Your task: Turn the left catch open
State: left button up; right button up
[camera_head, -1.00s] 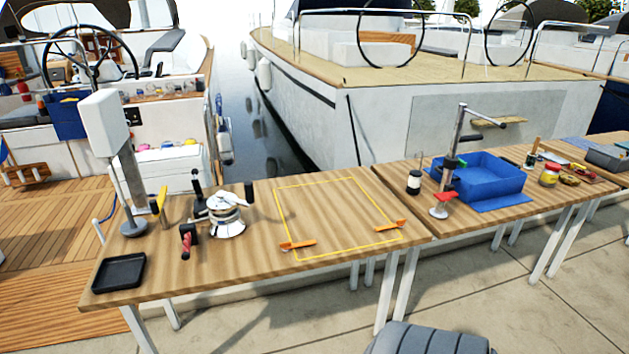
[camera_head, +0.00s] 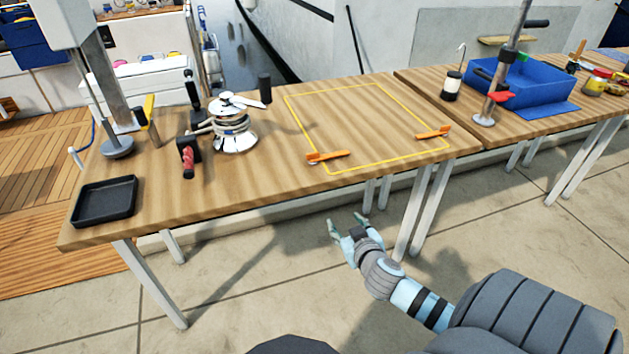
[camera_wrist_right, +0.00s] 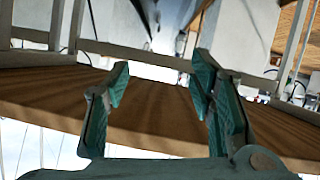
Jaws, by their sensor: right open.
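The left catch (camera_head: 327,156) is an orange lever at the front left corner of the yellow outline on the wooden table. The right catch (camera_head: 433,133) is a like orange lever at the outline's right side. Both lie roughly along the table's front edge. My right gripper (camera_head: 345,222) is open and empty in front of the table, below the left catch in the head view and apart from it. In the right wrist view its two green fingers (camera_wrist_right: 160,95) are spread with nothing between them. My left gripper is out of view.
A silver winch (camera_head: 232,130), a red-handled part (camera_head: 188,160) and a black tray (camera_head: 104,202) stand on the table's left half. A blue bin (camera_head: 520,85) and a clamp post (camera_head: 502,85) are on the right table. The yellow-outlined area (camera_head: 375,110) is bare.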

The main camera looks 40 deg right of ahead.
aim_at(313, 154)
jog(key=w+a+r+m+t+b, duration=0.1)
jog(key=a+r+t+b, duration=0.3)
jog(key=r, duration=0.9)
jog(key=shift+m+t, duration=0.3)
jog(key=x, duration=1.3)
jog(key=shift+w+d+r+b, duration=0.1)
jog(key=shift+w+r+b, duration=0.05)
jog(key=shift+r+b, duration=0.2)
jog(key=shift+w+d, duration=0.15)
jog(key=shift+w, duration=0.3)
jog(key=shift+c, duration=0.7)
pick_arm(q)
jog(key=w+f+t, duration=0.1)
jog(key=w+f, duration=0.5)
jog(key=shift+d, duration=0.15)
pick_arm(e)
grip_shut()
